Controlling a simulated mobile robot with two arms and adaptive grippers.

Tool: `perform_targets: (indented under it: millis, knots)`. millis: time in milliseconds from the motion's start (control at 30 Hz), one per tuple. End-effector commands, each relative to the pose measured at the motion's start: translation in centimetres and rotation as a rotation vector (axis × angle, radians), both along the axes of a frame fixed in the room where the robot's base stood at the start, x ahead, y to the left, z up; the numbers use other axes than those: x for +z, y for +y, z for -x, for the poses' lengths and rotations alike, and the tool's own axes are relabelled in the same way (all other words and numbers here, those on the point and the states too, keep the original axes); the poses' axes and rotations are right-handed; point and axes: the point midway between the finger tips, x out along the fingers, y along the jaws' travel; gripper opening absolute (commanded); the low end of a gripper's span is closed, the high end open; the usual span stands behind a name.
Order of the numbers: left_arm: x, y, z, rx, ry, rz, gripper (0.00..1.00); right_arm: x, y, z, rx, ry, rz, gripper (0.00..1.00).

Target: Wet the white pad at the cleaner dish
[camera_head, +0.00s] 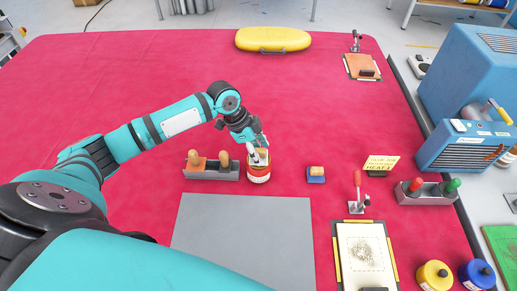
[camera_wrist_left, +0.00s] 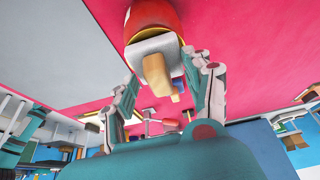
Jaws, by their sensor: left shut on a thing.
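My left gripper (camera_head: 258,146) is shut on the handle of a white pad (camera_head: 254,156), just over a round red and white container, which looks like the cleaner dish (camera_head: 259,176). In the left wrist view the pad (camera_wrist_left: 150,45) is a pale block with a tan wooden handle (camera_wrist_left: 157,75), between the fingers of my left gripper (camera_wrist_left: 166,72). The pad overlaps the opening of the red container (camera_wrist_left: 150,16) and its yellow rim. I cannot tell whether its underside touches the inside. My right gripper is not in view.
A grey holder (camera_head: 212,173) with wooden-handled tools stands just left of the container. A grey mat (camera_head: 245,235) lies in front. A small blue and tan block (camera_head: 316,174) and a yellow sign (camera_head: 381,164) are to the right.

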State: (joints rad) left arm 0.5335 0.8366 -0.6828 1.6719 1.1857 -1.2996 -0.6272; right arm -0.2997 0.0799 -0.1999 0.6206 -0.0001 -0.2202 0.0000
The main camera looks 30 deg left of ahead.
Motion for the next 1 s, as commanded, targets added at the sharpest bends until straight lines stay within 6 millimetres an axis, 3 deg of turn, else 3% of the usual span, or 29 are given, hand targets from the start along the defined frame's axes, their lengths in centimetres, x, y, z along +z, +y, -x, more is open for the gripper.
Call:
perform_targets:
  millis: [1000]
  knots:
    - [-1.0, 0.0, 0.05, 0.0, 0.001, 0.0, 0.25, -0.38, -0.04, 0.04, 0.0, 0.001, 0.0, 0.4]
